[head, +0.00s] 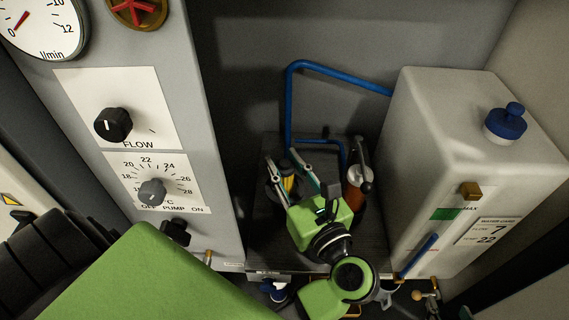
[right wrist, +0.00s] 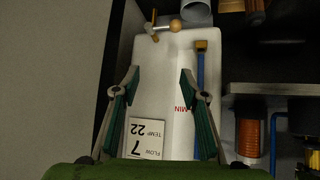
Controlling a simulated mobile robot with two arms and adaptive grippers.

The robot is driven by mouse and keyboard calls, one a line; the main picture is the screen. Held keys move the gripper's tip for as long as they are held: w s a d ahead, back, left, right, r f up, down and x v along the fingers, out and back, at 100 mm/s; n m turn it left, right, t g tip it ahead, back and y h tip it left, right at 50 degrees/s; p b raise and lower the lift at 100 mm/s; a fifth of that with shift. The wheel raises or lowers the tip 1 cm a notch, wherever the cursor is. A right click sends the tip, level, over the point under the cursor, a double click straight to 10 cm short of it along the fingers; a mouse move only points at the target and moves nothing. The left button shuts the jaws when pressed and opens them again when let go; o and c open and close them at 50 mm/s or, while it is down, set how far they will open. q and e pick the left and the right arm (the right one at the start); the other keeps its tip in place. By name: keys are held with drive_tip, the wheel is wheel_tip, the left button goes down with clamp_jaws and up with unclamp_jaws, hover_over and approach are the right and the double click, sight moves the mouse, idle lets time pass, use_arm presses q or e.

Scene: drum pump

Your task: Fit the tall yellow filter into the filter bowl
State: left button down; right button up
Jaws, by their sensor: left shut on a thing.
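The tall yellow filter (head: 288,184) shows as a narrow yellow strip between the fingers of my left gripper (head: 290,176), in the middle of the head view. The gripper is shut on it, at the shelf by the back wall. The fingers and green wrist hide most of the filter. A dark rounded shape is partly visible around the fingers; I cannot tell whether it is the filter bowl or whether the filter is inside it. My right gripper (right wrist: 162,95) shows only in the right wrist view, open and empty in front of the white tank.
The white tank (head: 430,130) with a blue cap (head: 506,122) stands at the right. An orange-brown cylinder (head: 354,195) stands right of my left gripper. A blue pipe (head: 340,76) runs behind. A grey control panel (head: 215,150) with knobs bounds the left.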

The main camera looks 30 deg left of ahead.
use_arm(q)
drive_tip(key=shift+f+b, duration=0.3)
drive_tip(key=shift+f, duration=0.05)
drive_tip(key=shift+f+b, duration=0.3)
drive_tip(key=shift+b, duration=0.05)
drive_tip(key=shift+f+b, duration=0.3)
use_arm(e)
drive_tip(key=w+a+r+t+y, duration=0.1)
drive_tip(key=w+a+r+t, duration=0.2)
drive_tip(key=w+r+t, duration=0.2)
wheel_tip(320, 180, up, 4)
drive_tip(key=shift+w+f+y, duration=0.15)
drive_tip(key=shift+w+y, duration=0.15)
drive_tip(key=shift+w, duration=0.05)
drive_tip(key=shift+r+t, duration=0.25)
drive_tip(key=shift+t, duration=0.05)
drive_tip(key=shift+w+r, duration=0.15)
drive_tip(key=shift+r, duration=0.15)
drive_tip(key=shift+w+a+r+t, duration=0.1)
drive_tip(key=shift+a+r+t, duration=0.05)
drive_tip(key=shift+r+t, duration=0.15)
drive_tip(key=shift+w+a+r+t, duration=0.1)
drive_tip(key=shift+r+t, duration=0.1)
drive_tip(key=shift+r, duration=0.15)
idle(0.4)
